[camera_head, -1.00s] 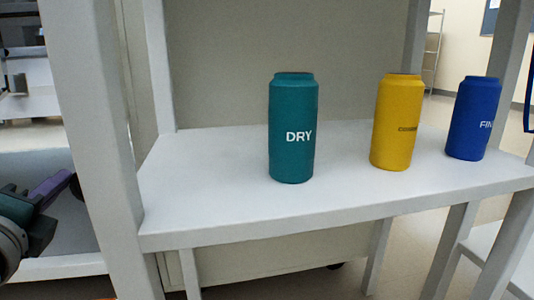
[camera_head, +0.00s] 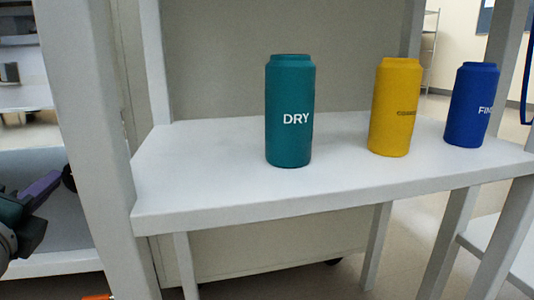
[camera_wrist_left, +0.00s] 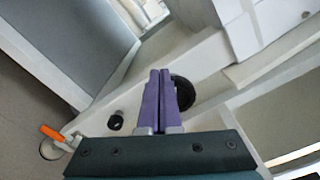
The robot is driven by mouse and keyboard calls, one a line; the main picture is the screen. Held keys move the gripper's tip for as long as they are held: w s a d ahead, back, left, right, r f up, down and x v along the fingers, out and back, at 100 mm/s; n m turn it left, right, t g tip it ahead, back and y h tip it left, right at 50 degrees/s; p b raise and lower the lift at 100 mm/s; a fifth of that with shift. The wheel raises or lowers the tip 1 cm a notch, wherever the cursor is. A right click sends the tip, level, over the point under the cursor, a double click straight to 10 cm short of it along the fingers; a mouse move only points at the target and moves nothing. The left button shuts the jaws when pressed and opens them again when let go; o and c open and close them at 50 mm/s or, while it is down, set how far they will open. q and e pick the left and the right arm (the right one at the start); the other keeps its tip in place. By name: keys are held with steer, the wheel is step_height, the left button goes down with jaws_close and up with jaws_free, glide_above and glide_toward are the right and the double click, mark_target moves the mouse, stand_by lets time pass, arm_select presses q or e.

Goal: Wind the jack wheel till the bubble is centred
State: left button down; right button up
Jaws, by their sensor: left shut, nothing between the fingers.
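A dark round wheel (camera_head: 69,178) shows at the left of the head view, beside the grey frame post. In the left wrist view the black ribbed wheel (camera_wrist_left: 183,92) sits on a pale rail, partly hidden behind my fingers. My left gripper (camera_head: 56,177) has purple fingers that end close to the wheel. In the left wrist view the gripper (camera_wrist_left: 160,74) is shut and empty, its fingers together in front of the wheel's left side. I cannot tell if they touch it. No bubble or level can be made out. My right gripper is not in view.
A teal DRY canister (camera_head: 289,112), a yellow canister (camera_head: 396,108) and a blue canister (camera_head: 472,105) stand on a white shelf (camera_head: 220,190). The grey post (camera_head: 88,150) stands right of the wheel. The left wrist view shows an orange handle (camera_wrist_left: 51,132) and a small black knob (camera_wrist_left: 116,121).

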arm_select(q)
steer(key=shift+s+a, duration=0.1)
steer(key=shift+a, duration=0.05)
steer(key=v, duration=0.6)
steer(key=shift+a, duration=0.15)
stand_by(0.3)
steer(key=w+r+p, duration=0.3)
steer(key=w+p, duration=0.2)
steer(key=w, duration=0.1)
steer(key=shift+w+d+r, duration=0.2)
steer(key=shift+d, duration=0.1)
stand_by(0.5)
steer(key=shift+d+f+b, duration=0.1)
steer(key=shift+f+b, duration=0.2)
stand_by(0.7)
